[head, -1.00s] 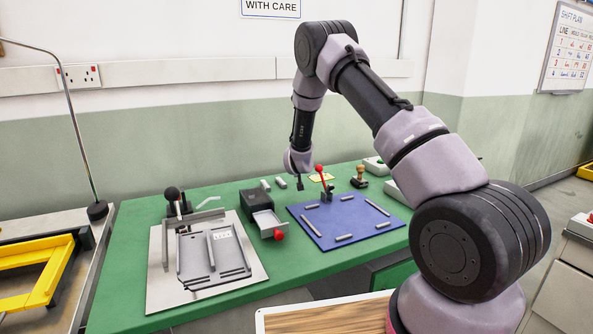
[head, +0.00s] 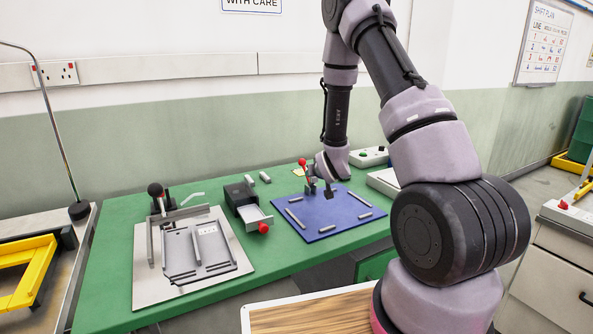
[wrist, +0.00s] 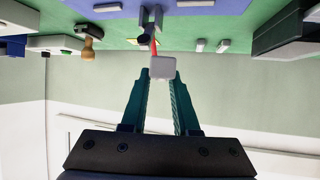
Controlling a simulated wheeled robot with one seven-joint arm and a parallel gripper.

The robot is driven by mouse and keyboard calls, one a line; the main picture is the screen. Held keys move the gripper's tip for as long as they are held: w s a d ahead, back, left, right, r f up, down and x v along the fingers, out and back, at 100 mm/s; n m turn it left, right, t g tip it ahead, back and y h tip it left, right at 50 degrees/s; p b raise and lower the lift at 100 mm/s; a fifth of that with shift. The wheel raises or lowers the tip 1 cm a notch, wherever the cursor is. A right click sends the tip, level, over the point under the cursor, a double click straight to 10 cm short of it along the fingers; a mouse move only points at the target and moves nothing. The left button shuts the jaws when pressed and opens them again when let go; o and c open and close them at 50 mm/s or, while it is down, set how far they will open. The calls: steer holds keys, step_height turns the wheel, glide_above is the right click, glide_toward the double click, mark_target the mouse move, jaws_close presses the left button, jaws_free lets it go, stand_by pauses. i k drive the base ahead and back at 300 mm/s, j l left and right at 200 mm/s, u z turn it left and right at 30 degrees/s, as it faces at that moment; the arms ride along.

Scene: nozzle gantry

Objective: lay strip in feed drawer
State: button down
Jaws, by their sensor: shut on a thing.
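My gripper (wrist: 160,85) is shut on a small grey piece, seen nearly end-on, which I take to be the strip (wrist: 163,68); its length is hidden. In the head view my gripper (head: 328,190) hangs over the far part of the blue mat, just right of a red-knobbed lever, and the held piece is hard to make out. The feed drawer (head: 255,217) sticks out, open, from a dark box (head: 240,195) left of the mat. It has a red knob at its front. My gripper is to the right of it and apart from it.
Several grey bars lie around the blue mat (head: 325,215). The red-knobbed lever (head: 303,172) stands at its far edge. A metal plate with a fixture (head: 145,285) and black-knobbed lever (head: 155,190) is at the left. Pale boxes (head: 370,156) stand at the right back.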

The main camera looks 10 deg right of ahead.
mark_target(252, 216)
steer(key=j+z, duration=0.1)
steer(key=z, duration=0.85)
steer(key=k+j+z, duration=0.1)
steer(key=j, duration=0.25)
steer(key=k+j+z, duration=0.1)
steer(key=j, duration=0.2)
steer(key=k, duration=0.05)
